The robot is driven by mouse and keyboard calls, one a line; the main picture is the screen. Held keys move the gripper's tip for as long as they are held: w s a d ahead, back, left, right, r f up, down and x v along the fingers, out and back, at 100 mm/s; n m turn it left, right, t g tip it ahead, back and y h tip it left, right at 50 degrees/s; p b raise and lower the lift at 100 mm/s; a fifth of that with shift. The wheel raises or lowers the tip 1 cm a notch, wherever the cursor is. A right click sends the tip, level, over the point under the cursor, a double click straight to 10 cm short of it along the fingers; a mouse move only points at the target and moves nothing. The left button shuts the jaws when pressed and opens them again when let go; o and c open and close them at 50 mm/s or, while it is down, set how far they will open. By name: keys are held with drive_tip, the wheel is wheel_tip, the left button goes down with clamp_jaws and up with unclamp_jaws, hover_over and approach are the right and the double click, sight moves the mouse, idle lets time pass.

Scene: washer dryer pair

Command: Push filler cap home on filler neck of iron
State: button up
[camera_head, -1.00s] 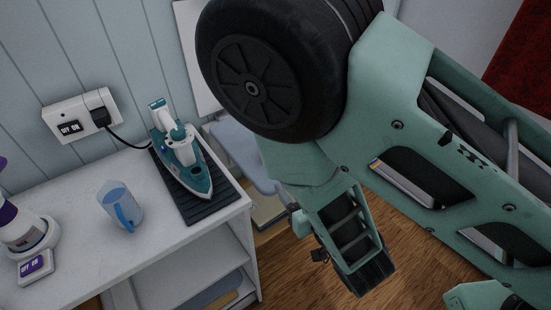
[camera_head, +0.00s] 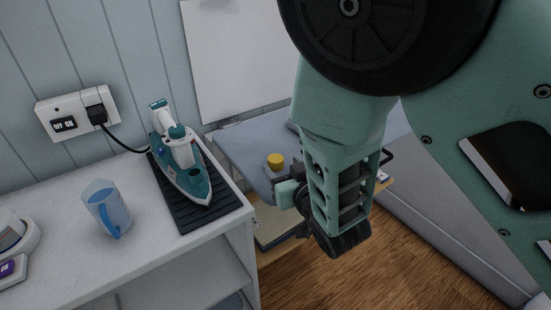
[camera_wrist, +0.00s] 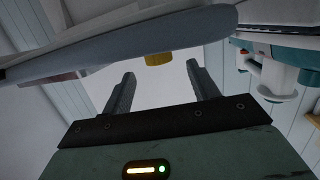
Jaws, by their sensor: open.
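The teal and white iron (camera_head: 195,187) rests on a dark ribbed mat on the white counter. I cannot make out its filler neck for sure. A small yellow cap (camera_head: 275,160), likely the filler cap, stands on the grey-blue board right of the counter. My gripper (camera_head: 274,178) is open and empty, low beside the cap, pointing left. In the upside-down wrist view, the cap (camera_wrist: 158,59) shows just beyond and between my open fingertips (camera_wrist: 161,68), and part of the iron (camera_wrist: 280,78) shows at the right.
A clear blue jug (camera_head: 108,208) stands on the white counter (camera_head: 150,252) left of the iron. A wall socket (camera_head: 78,112) holds the iron's black plug and cord. A white panel (camera_head: 235,55) stands behind the board (camera_head: 240,150). Wooden floor lies below.

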sight(277, 159)
drive_tip(key=p+x, duration=0.1)
drive_tip(key=x, duration=0.4)
drive_tip(key=shift+w+f, duration=0.15)
drive_tip(key=shift+w, duration=0.2)
drive_tip(key=c, duration=1)
